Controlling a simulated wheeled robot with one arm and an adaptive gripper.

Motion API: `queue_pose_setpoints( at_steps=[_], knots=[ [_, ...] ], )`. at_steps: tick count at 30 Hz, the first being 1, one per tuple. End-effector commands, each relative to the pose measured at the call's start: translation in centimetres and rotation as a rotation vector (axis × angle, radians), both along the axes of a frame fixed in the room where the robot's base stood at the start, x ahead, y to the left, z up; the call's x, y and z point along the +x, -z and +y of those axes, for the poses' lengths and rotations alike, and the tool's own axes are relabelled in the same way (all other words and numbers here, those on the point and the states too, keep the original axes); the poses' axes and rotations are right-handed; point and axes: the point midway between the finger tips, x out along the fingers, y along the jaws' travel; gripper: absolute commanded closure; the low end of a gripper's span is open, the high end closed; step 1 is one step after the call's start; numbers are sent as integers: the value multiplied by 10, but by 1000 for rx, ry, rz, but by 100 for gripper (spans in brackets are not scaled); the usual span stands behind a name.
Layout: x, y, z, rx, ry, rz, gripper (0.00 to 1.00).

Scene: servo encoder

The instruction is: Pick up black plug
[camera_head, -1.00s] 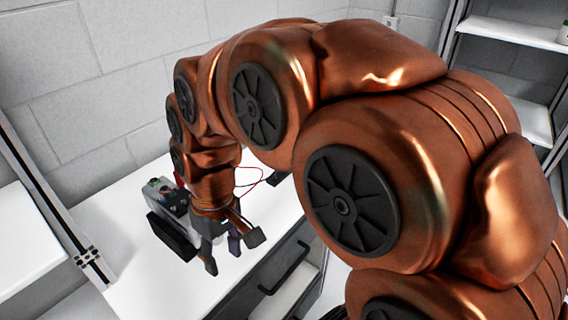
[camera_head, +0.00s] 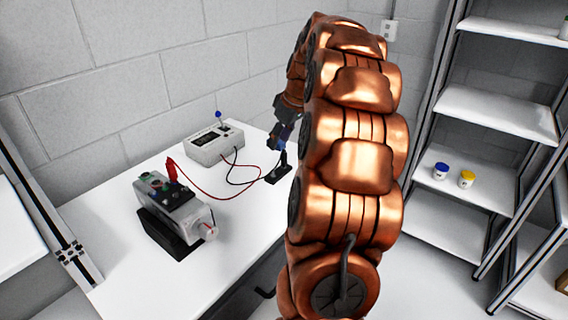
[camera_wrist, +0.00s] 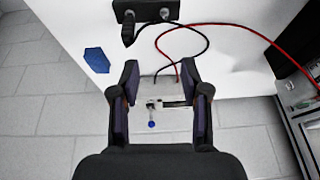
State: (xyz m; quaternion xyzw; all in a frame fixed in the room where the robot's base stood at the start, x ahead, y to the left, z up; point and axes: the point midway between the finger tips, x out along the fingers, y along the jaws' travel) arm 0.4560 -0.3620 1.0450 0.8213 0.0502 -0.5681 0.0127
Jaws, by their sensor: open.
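The black plug (camera_wrist: 128,28) stands in a small black holder (camera_wrist: 158,9) at the top of the wrist view, with a black wire leading from it. In the head view the plug (camera_head: 283,159) shows upright on the holder (camera_head: 275,177), near the table's right side. My gripper (camera_wrist: 160,72) is open and empty, its two fingers well apart. The plug lies beyond the fingertips, toward the upper left of the wrist view, not between them. In the head view my gripper (camera_head: 279,136) is just above the plug, partly hidden by my arm.
A white box with a blue-tipped lever (camera_head: 214,144) stands near the back wall. A grey motor unit (camera_head: 175,214) with a red plug (camera_head: 171,171) is at left. Red and black wires cross the white table (camera_head: 235,225). A blue hexagonal piece (camera_wrist: 97,60) shows near the table edge.

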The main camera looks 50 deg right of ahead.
Motion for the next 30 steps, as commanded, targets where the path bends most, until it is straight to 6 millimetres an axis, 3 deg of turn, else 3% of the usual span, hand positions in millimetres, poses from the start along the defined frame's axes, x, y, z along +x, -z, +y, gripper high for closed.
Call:
queue_pose_setpoints(
  at_steps=[3, 7, 23, 30],
  knots=[
    [-4, 6, -32, -19, 12, -22, 54],
    [-7, 7, -47, -32, 13, -33, 54],
    [4, 39, -44, -33, 13, -33, 54],
    [12, 65, -38, -30, 12, -31, 54]
  ],
)
